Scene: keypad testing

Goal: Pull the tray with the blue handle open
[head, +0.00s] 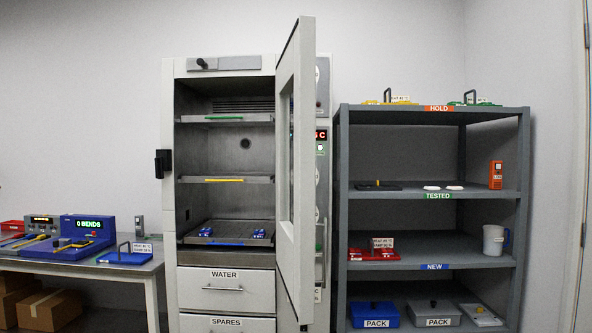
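The tray with the blue handle (228,243) is the lowest of three trays in the open test chamber (170,200). It sits inside the chamber. Its blue strip shows along the front edge, and small blue-and-white items (259,234) lie on it at the left and right. Above it are a tray with a yellow handle (225,180) and a tray with a green handle (225,118), both inside the chamber. My gripper is not in view.
The chamber door (297,170) stands open, swung out on the right. Closed drawers marked WATER (222,290) and SPARES are below. A bench (140,267) with blue devices is at left. A grey shelf rack (524,180) with trays, boxes and a mug (494,240) is at right.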

